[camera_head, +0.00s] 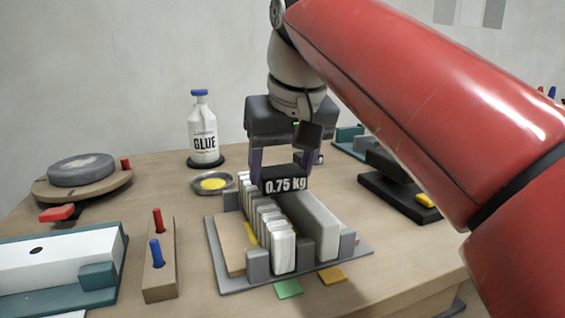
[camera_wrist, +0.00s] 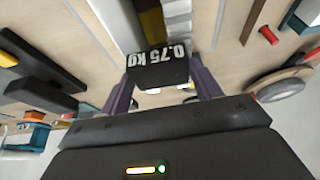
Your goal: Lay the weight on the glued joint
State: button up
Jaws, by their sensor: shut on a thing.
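The weight (camera_head: 285,185) is a dark block marked "0.75 kg". My gripper (camera_head: 283,168) is shut on it, with a purple finger at each side. The weight is over the far part of a grey jig (camera_head: 232,281) that holds a row of white relief pieces (camera_head: 284,252) and a long light bar. In the wrist view the weight (camera_wrist: 157,72) sits between my fingers, in front of the row. I cannot tell whether it touches the pieces below. A yellow patch, possibly glue, shows at the row's left side. The exact joint is hard to make out.
A glue bottle (camera_head: 203,130) and a dish with yellow content (camera_head: 213,184) stand behind the jig. A wooden holder with red and blue pegs (camera_head: 159,265) is left of it. A round turntable (camera_head: 82,180) is at far left. A black stand (camera_head: 398,197) is at right.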

jog(key=shift+f+b, duration=0.4)
jog(key=shift+f, duration=0.1)
jog(key=o, duration=1.3)
jog(key=shift+c, duration=0.2)
jog(key=o, duration=0.4)
jog(key=shift+f, duration=0.1)
